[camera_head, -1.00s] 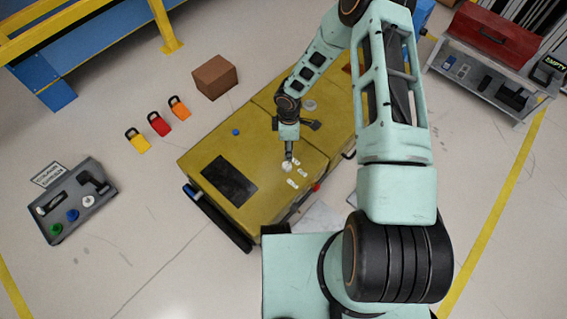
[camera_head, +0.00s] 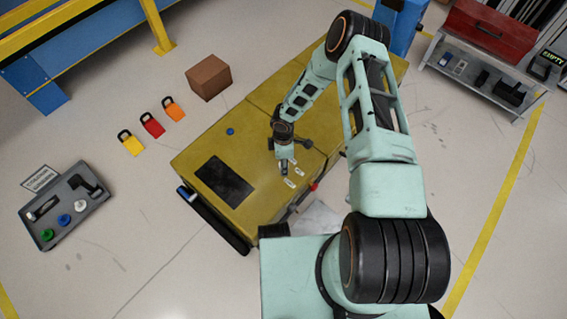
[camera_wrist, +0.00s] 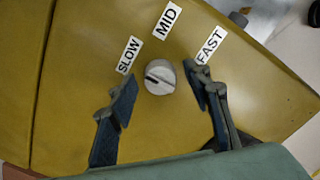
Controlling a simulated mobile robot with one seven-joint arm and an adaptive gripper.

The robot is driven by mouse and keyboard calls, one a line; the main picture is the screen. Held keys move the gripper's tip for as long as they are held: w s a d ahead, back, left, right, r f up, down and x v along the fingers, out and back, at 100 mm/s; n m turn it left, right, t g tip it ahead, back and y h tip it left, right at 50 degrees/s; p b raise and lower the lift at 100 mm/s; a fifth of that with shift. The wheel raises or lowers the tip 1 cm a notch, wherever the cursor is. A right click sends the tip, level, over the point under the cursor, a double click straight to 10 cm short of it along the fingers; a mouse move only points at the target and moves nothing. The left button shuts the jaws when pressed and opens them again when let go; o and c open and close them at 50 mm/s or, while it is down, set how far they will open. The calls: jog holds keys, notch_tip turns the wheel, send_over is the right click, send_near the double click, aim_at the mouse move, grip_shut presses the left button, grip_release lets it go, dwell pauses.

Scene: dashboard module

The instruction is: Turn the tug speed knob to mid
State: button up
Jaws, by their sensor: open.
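The tug speed knob (camera_wrist: 159,77) is a round, pale grey dial on a yellow panel (camera_wrist: 85,60). A dark pointer line on it runs toward its left side, roughly on the SLOW side. The SLOW label (camera_wrist: 128,55), MID label (camera_wrist: 167,22) and FAST label (camera_wrist: 211,46) fan around its top. My gripper (camera_wrist: 160,92) is open, with one finger to the left of the knob and one to the right; I see gaps on both sides. In the head view my gripper (camera_head: 284,170) points down at the panel and hides the knob.
The yellow tug body also has a dark panel (camera_head: 224,182), a blue button (camera_head: 230,131) and a red button (camera_head: 313,186). A cardboard box (camera_head: 208,77), coloured padlocks (camera_head: 152,125) and a grey tray (camera_head: 90,212) stand on the floor to the left.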

jog(key=c, duration=1.2)
jog(key=shift+o, duration=0.2)
jog(key=shift+m, duration=0.4)
jog(key=m+b, duration=0.3)
jog(key=m, duration=0.1)
jog(key=shift+f+m, duration=0.1)
jog(key=shift+m, duration=0.2)
jog(key=m+b, duration=0.2)
jog(key=m, duration=0.4)
jog(key=shift+m, duration=0.3)
jog(key=o, duration=1.2)
jog(key=shift+c, duration=0.2)
